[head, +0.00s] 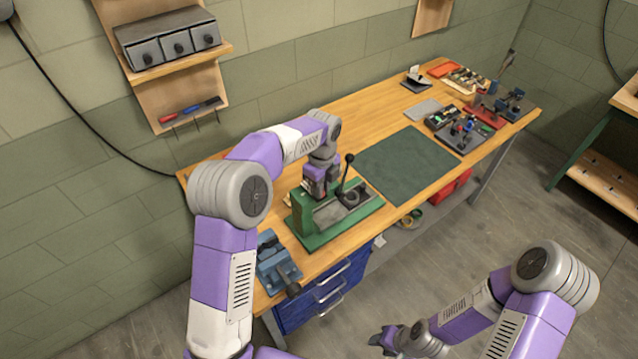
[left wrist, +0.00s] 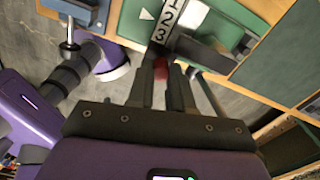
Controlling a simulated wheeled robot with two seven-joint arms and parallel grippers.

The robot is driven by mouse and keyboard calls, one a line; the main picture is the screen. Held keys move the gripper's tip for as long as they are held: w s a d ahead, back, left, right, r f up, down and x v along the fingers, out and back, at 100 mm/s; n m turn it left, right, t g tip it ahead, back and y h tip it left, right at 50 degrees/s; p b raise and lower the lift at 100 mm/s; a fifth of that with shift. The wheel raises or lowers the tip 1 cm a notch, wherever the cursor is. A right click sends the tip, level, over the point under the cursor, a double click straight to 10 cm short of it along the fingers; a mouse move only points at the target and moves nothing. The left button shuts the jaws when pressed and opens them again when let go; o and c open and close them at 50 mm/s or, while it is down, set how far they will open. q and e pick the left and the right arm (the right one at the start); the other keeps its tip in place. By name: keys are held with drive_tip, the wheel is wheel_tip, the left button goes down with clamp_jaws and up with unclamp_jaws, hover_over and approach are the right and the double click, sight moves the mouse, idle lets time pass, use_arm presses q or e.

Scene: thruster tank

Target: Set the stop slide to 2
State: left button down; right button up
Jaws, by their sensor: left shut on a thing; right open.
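A green bench press (head: 335,213) with a black-knobbed lever stands on the wooden bench. In the left wrist view a white number strip (left wrist: 169,18) reads 1, 2, 3 beside green metal. A white triangular mark (left wrist: 147,14) lies beside the strip. My left gripper (left wrist: 162,75) is shut on a small red piece, the likely stop slide's grip (left wrist: 160,67), just below the 3 in the picture. The fingers hide most of it, and I cannot tell which number it is set to. In the head view my left gripper (head: 316,190) is at the press. My right gripper (head: 383,339) is open and empty, away from the bench.
A blue vise (head: 275,262) sits at the bench's near end. A dark green mat (head: 408,164) lies clear beyond the press. Several tools and trays (head: 460,130) fill the far end. Blue drawers (head: 325,293) hang under the bench.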

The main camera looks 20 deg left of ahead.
use_arm(q)
drive_tip(key=shift+s+d+r, duration=0.1)
drive_tip(key=shift+s+d, duration=0.15)
drive_tip(key=shift+d, duration=0.05)
drive_tip(key=c, duration=1.3)
unclamp_jaws()
wheel_tip(320, 180, up, 8)
drive_tip(key=shift+f, duration=0.2)
